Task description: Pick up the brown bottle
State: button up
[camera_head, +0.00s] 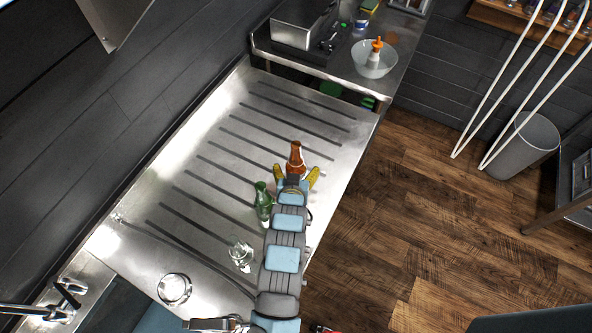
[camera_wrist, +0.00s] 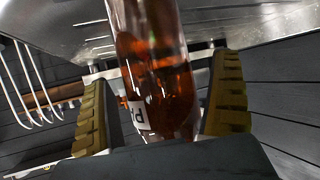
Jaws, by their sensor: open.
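The brown bottle (camera_head: 296,158) stands upright on the steel drainboard (camera_head: 210,135) near its right edge. My gripper (camera_head: 297,175) is open, with its yellow fingers on either side of the bottle's lower part. In the wrist view the brown bottle (camera_wrist: 158,85) fills the middle, between the two yellow fingers of my gripper (camera_wrist: 160,110). Gaps show between the bottle and both fingers. A pale label with dark letters shows low on the bottle. The bottle's base is hidden behind my gripper.
A green bottle (camera_head: 264,202) stands just left of my arm, close to it. A bowl holding an orange-capped bottle (camera_head: 375,60) is on the back counter. The drainboard's left and middle are clear.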

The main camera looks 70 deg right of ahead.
jog(key=shift+x, duration=1.25)
jog(key=c, duration=1.7)
jog(key=shift+o, duration=0.2)
